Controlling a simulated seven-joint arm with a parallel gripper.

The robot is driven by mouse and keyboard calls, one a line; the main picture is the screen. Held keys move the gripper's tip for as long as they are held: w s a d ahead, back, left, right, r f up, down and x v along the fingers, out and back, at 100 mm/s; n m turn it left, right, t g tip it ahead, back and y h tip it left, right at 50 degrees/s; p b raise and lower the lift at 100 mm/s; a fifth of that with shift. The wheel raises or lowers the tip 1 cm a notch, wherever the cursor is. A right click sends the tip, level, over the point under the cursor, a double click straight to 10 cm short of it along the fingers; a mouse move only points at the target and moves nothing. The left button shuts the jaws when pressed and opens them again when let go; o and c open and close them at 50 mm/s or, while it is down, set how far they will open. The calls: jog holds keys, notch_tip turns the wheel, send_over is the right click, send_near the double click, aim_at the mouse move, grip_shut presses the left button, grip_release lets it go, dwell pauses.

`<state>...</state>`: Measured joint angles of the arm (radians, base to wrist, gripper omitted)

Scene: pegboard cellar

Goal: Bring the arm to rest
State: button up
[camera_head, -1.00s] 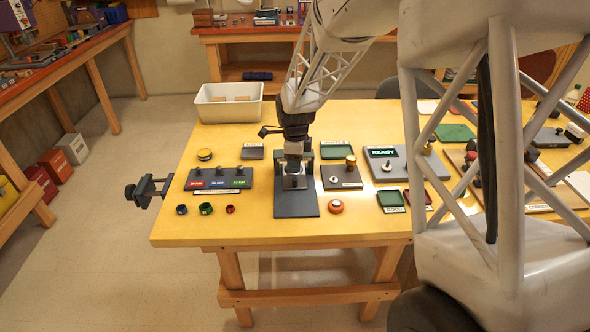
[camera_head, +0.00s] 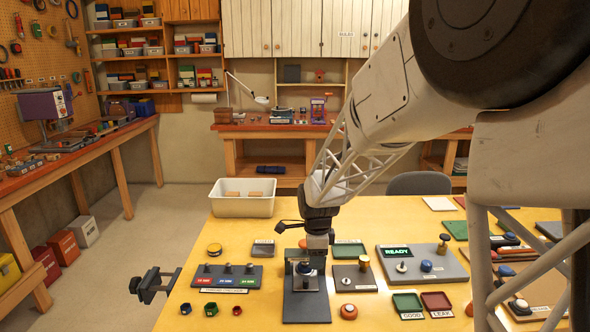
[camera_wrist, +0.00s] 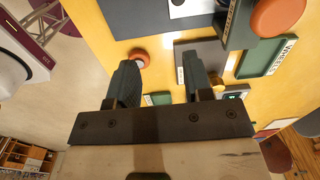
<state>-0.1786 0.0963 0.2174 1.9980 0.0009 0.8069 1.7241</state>
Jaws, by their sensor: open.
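My gripper (camera_head: 317,258) hangs over the dark fixture plate (camera_head: 306,308) on the yellow workbench, just beside the small upright fixture on it. In the wrist view my two dark fingers (camera_wrist: 158,82) are spread apart with nothing held between them. Bench top and a grey block show beyond the gap. My arm reaches in from the upper right, bent down at the wrist. In the head view the fingertips are small and partly lost against the fixture, so I cannot tell their exact clearance from it.
A grey panel with a READY display (camera_head: 397,252) stands right of the gripper. Green (camera_head: 407,303) and red (camera_head: 436,302) trays lie in front of it. An orange knob (camera_head: 349,311) is near the plate. A strip with several pegs (camera_head: 227,276) lies left; a white bin (camera_head: 243,198) stands behind.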

jog(key=s+d+r+n, duration=0.5)
jog(key=s+r, duration=0.3)
jog(key=s, duration=0.2)
jog(key=s+d+r+n, duration=0.1)
jog(key=s+n, duration=0.3)
jog(key=s, duration=0.5)
jog(key=s+d+r+n+t, duration=0.1)
jog(key=s+d+n, duration=0.3)
jog(key=s, duration=0.5)
jog(key=s+d+r+n+t, duration=0.1)
jog(key=s+d+r+n, duration=0.1)
jog(key=s, duration=0.7)
jog(key=r+n, duration=0.1)
jog(key=n, duration=0.1)
jog(key=shift+s+d+r+n, duration=0.25)
jog(key=shift+n, duration=0.05)
